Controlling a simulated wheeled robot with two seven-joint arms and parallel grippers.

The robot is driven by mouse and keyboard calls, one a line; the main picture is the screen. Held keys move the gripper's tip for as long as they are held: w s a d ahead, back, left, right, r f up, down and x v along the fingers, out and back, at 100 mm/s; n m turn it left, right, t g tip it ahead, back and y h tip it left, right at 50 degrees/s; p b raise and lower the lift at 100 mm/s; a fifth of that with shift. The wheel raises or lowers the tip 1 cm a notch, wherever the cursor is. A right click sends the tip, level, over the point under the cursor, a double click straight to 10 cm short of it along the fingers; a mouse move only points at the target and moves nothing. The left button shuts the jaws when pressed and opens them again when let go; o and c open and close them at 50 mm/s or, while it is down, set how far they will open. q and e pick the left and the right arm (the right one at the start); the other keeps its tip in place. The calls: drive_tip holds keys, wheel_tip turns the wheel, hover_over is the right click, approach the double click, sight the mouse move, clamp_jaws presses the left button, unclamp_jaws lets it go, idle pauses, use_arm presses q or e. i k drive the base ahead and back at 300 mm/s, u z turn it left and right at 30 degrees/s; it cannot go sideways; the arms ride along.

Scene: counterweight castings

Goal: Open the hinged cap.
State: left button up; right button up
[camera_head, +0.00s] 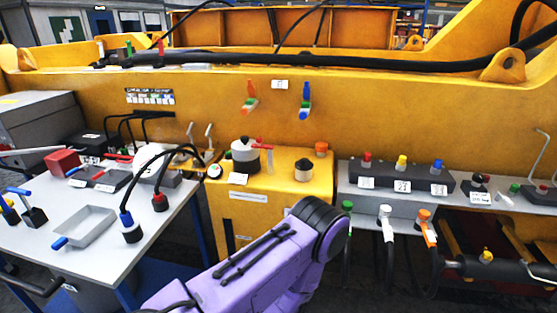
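A light grey round filler with a dark band and a pale lid (245,152) stands on top of the yellow box (265,195). It looks like the hinged cap and appears closed, but its hinge is too small to make out. A red lever-like piece (268,148) stands at its right side. One of my purple arms reaches in from the bottom, its dark round joint in front of the yellow box. Neither of my grippers shows in this view.
A small dark-topped cylinder (304,170) and an orange knob (321,149) share the box top. A grey table (95,250) with a tray (85,227) and cabled plugs (131,227) is at left. Grey connector blocks (400,178) are at right. A yellow wall rises behind.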

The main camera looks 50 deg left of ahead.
sight(304, 165)
drive_tip(key=u, duration=1.2)
drive_tip(key=i, duration=0.15)
